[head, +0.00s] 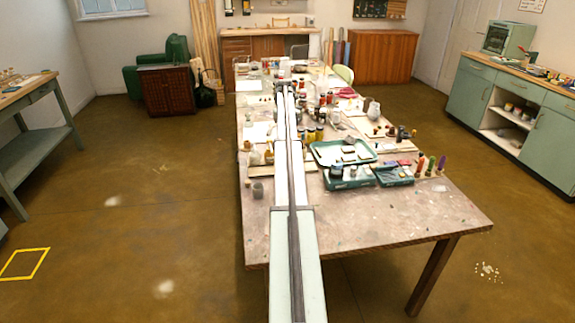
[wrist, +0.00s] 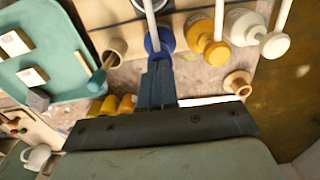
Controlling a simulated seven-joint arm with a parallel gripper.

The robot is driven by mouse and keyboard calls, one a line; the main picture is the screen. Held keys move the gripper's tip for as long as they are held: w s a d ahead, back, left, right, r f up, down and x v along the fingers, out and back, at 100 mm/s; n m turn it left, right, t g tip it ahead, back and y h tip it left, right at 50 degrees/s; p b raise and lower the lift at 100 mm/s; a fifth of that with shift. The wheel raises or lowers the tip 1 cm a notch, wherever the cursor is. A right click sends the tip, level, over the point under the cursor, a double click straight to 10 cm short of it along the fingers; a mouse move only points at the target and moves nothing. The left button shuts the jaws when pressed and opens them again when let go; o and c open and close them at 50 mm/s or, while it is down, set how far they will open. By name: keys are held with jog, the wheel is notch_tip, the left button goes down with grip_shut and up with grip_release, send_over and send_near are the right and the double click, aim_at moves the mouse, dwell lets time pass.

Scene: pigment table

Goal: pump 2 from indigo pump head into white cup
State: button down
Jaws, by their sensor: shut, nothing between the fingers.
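My gripper (wrist: 158,66) is shut with nothing between its fingers. Its tips overlap the lower edge of a blue, indigo-coloured pump (wrist: 165,42) in the wrist view; I cannot tell whether they touch it. A pale rod crosses this pump towards the top edge of the view. A white mug (wrist: 38,156) shows at the lower left of the wrist view; whether it is the white cup of the task I cannot tell. In the head view my arm reaches far along the table, and the pump cannot be made out there.
A yellow pump (wrist: 208,42) and a white pump (wrist: 243,24) stand to the right of the indigo one. A wooden pot (wrist: 238,84) is lower right. A round container (wrist: 108,50) and a teal tray (wrist: 60,82) lie left. The table's near end (head: 400,222) is clear.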

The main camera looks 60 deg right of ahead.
jog(key=shift+f, duration=0.95)
jog(key=shift+r, duration=1.5)
jog(key=shift+f, duration=0.45)
